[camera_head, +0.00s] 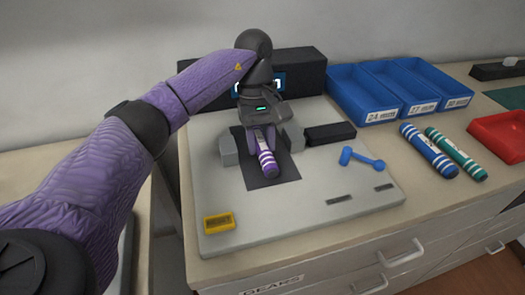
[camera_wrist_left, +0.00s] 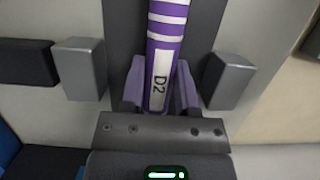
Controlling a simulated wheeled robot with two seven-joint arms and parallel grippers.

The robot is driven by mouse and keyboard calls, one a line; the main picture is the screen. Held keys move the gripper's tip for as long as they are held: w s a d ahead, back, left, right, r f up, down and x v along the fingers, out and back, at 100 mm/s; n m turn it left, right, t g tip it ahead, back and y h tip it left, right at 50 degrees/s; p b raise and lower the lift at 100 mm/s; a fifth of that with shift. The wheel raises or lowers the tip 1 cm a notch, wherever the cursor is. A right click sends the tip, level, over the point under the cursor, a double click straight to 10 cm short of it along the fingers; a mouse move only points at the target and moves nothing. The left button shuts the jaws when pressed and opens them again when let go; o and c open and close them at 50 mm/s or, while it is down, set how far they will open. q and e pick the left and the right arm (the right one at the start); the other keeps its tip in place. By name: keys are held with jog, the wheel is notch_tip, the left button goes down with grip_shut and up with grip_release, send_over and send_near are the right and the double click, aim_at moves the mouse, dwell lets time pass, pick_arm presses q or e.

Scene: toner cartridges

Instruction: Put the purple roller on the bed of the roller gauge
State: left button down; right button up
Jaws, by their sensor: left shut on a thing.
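The purple roller (camera_head: 267,161) has white bands and, in the left wrist view (camera_wrist_left: 166,50), a white label reading D2. My left gripper (camera_head: 261,134) points down and is shut on the roller, with one finger on each side of it. The roller lies along the dark bed (camera_head: 284,176) of the roller gauge (camera_head: 330,182), between two grey blocks (camera_head: 228,150). I cannot tell whether it touches the bed. The gripper hides the roller's far end in the head view. My right gripper is not in view.
The gauge plate carries a blue handle (camera_head: 362,159) and a yellow tag (camera_head: 219,222). A blue roller (camera_head: 428,152) and a green roller (camera_head: 456,154) lie to the right. Blue bins (camera_head: 368,97) stand behind them, and a red tray (camera_head: 502,134) is at far right.

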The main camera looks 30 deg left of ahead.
aim_at(260, 135)
pick_arm(q)
jog(key=shift+d, duration=0.1)
jog(key=shift+f, duration=0.4)
jog(key=c, duration=0.8)
grip_release()
jog(key=shift+s+f, duration=0.1)
jog(key=o, duration=0.4)
jog(key=shift+f, duration=0.1)
jog(key=shift+o, duration=0.2)
jog(key=p+v, duration=0.1)
jog(key=v, duration=0.3)
jog(key=p+v, duration=0.2)
jog(key=v, duration=0.2)
jog(key=shift+d, duration=0.2)
jog(key=shift+p+v, duration=1.35)
jog(key=shift+v, duration=1.3)
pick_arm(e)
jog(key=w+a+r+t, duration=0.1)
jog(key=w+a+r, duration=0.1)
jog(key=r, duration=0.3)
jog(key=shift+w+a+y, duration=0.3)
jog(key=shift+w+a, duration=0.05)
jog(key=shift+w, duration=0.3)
